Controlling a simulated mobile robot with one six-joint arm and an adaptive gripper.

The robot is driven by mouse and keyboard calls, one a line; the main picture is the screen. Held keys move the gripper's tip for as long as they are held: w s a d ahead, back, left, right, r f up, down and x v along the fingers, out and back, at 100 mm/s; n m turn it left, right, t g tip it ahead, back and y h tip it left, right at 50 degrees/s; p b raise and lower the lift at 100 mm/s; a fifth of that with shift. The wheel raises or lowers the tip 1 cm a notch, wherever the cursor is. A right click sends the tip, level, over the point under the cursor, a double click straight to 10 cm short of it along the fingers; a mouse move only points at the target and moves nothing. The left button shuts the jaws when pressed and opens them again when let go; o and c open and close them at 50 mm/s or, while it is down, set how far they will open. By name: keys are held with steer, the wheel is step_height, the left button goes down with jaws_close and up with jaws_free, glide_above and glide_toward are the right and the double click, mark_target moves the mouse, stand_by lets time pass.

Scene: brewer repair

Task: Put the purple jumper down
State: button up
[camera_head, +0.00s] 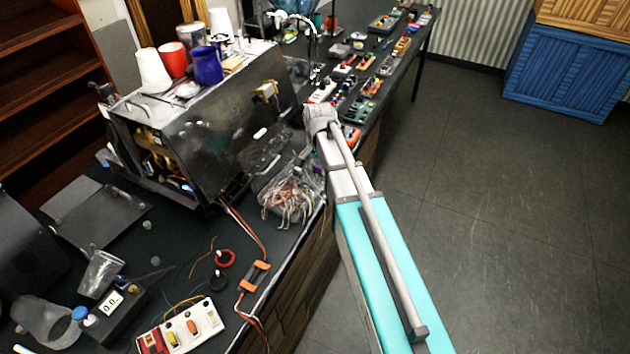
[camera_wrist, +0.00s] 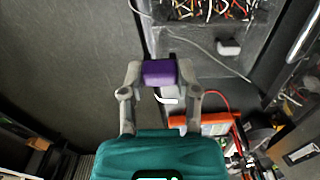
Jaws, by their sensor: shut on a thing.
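The purple jumper (camera_wrist: 158,73) is a small purple block. In the wrist view it sits between the two grey fingertips of my gripper (camera_wrist: 160,74), which is shut on it. A pale hook-shaped piece shows just below the jumper, and I cannot tell if it is part of it. In the head view my arm reaches over the front edge of the dark workbench (camera_head: 85,255).
A tray of tangled wires (camera_head: 290,195) lies on the bench and also shows in the wrist view (camera_wrist: 205,8). An open metal brewer (camera_head: 215,125) with cups on top stands behind. Several small parts trays line the far bench. An orange item (camera_wrist: 205,122) lies near my gripper.

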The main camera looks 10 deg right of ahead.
steer(key=b, duration=0.4)
glide_above(315, 183)
steer(key=shift+s+f, duration=0.25)
steer(key=shift+f, duration=0.95)
steer(key=shift+s+f, duration=0.2)
steer(key=shift+f, duration=1)
steer(key=shift+w+f+b, duration=0.5)
steer(key=shift+f+b, duration=0.2)
steer(key=shift+b, duration=0.05)
steer(key=shift+s+f+b, duration=0.1)
steer(key=shift+f+b, duration=1.2)
steer(key=shift+f, duration=0.15)
steer(key=o, duration=0.6)
steer(key=shift+r, duration=0.25)
step_height(315, 183, up, 12)
steer(key=p, duration=1.2)
